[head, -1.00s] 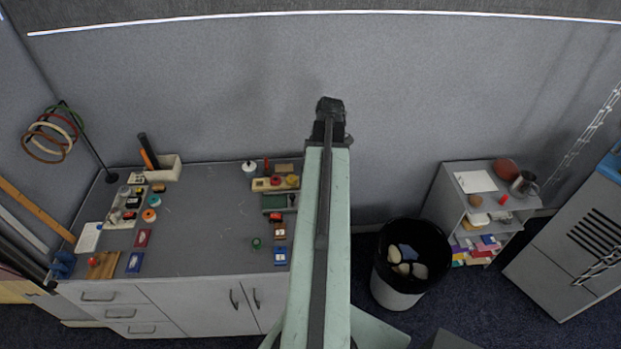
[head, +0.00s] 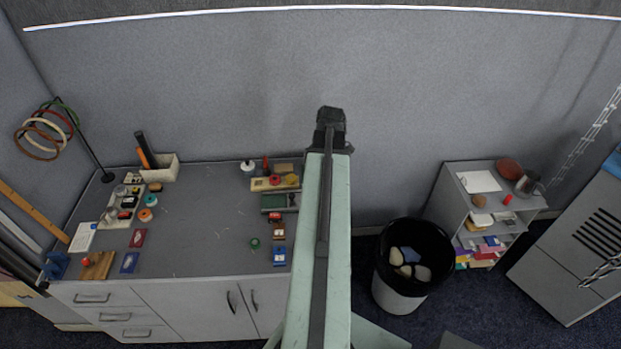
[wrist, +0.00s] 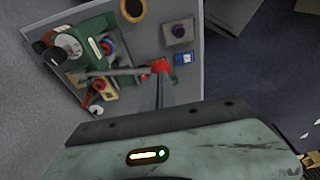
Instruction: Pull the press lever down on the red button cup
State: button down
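My gripper (head: 331,118) is at the far end of my raised arm in the head view, right of the table and in front of the back wall. In the wrist view its narrow grey fingers (wrist: 165,90) point toward a red piece (wrist: 160,66) at the end of a grey bar (wrist: 122,72). I cannot tell whether they touch it or are open. A round red button (wrist: 107,46) shows beside a green body (wrist: 88,38) there. Red pieces (head: 275,217) also show at the table's right end in the head view. I cannot tell which is the red button cup.
The grey table (head: 200,215) has a clear middle and small objects at both ends. A black bin (head: 388,275) and a shelf (head: 455,190) stand right of my arm.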

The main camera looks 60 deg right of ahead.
jog(key=shift+f, duration=0.15)
jog(key=shift+s+a+f+b, duration=0.1)
jog(key=shift+a+f+b, duration=0.05)
jog(key=shift+f+b, duration=0.65)
jog(key=shift+s+a+f+b, duration=0.1)
jog(key=shift+a+f+b, duration=0.05)
jog(key=shift+f+b, duration=0.6)
jog(key=shift+a+f+b, duration=0.1)
jog(key=shift+f+b, duration=1.55)
